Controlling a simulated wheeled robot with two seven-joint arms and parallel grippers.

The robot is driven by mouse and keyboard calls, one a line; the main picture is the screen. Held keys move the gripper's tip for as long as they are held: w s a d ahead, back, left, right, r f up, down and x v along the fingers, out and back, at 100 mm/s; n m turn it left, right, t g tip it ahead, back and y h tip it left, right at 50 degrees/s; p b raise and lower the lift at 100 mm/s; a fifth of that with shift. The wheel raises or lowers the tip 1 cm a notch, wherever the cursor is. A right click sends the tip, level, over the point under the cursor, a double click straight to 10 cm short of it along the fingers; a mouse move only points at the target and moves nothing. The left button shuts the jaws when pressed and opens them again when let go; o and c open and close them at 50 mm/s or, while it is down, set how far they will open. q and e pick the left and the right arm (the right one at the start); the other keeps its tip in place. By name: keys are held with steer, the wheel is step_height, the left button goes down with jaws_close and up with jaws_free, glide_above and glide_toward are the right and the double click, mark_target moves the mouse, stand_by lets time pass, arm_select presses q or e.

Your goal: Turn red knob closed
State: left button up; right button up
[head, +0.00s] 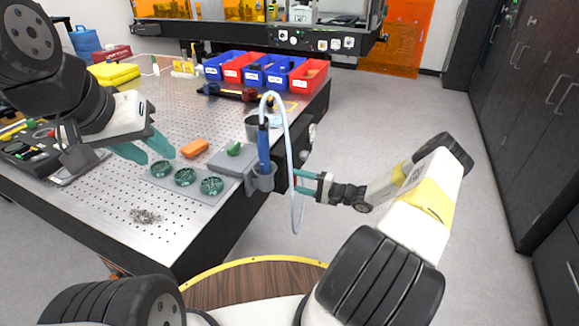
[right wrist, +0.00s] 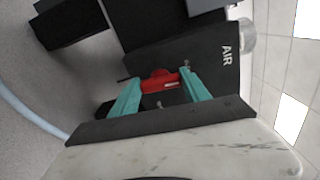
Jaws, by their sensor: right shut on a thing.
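The red knob (right wrist: 160,82) sits on a dark box marked AIR (right wrist: 215,85), between the teal fingers of my right gripper (right wrist: 160,76) in the right wrist view. The fingers are shut on the knob's two sides. In the head view my right gripper (head: 300,182) reaches the right side of the table, and the knob is mostly hidden there. My left gripper (head: 158,156) is open and empty above the table, near the green round parts (head: 185,177).
A blue tool (head: 264,150) with a pale hose (head: 288,140) stands in a grey holder (head: 262,181) close to my right gripper. Blue and red bins (head: 269,88) line the back of the perforated table (head: 160,245). The floor to the right is clear.

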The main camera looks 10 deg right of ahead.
steer(key=shift+n, duration=0.6)
steer(key=o, duration=1.4)
steer(key=shift+v, duration=3.95)
